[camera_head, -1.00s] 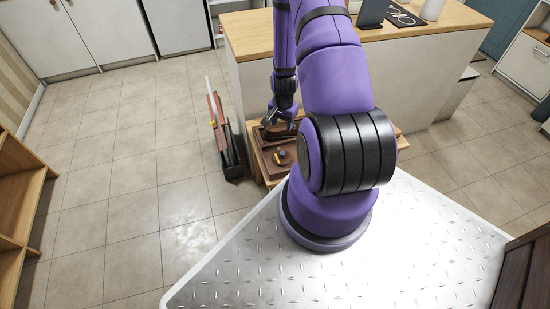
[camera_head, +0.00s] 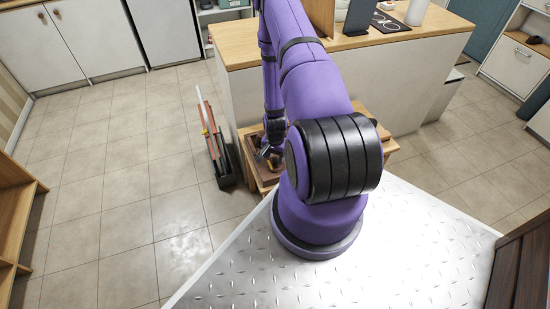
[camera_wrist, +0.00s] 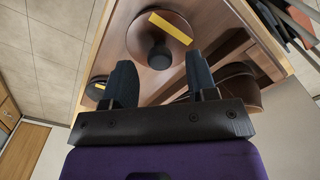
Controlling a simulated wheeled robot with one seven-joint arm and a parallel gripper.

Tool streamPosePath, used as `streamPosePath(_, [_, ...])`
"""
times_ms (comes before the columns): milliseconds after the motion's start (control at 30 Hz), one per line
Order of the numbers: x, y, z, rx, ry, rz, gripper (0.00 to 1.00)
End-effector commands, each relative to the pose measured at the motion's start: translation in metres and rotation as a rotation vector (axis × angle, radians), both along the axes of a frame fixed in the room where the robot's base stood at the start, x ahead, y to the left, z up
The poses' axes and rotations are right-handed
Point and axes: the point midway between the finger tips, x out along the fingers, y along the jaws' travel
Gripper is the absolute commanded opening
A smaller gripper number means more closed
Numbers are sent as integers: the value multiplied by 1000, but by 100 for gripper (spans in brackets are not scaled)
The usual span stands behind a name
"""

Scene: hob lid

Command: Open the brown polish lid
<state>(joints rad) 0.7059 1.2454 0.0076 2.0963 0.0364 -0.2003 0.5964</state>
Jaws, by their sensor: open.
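A round brown lid (camera_wrist: 140,38) with a dark round knob (camera_wrist: 159,56) and a yellow strip shows in the wrist view. It is in a wooden box (camera_wrist: 262,52), which also shows in the head view (camera_head: 268,187). My gripper (camera_wrist: 160,61) is open, with one dark finger to each side of the knob in the picture. I cannot tell whether the fingers touch it. In the head view my gripper (camera_head: 264,153) is low at the box, and my arm hides part of the box.
A smaller round piece (camera_wrist: 97,88) with a yellow strip lies at the left of the box. A brown oval thing (camera_wrist: 238,88) is right of my fingers. A dark rack (camera_head: 224,172) with long pieces stands left of the box. A counter (camera_head: 232,55) rises behind.

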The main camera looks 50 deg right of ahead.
Motion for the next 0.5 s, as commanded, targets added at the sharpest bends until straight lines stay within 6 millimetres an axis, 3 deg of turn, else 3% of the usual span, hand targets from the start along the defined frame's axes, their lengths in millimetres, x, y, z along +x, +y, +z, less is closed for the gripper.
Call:
streamPosePath(200, [0,0,-14,0,0,0,53])
streamPosePath(500, [0,0,-15,0,0,0,53])
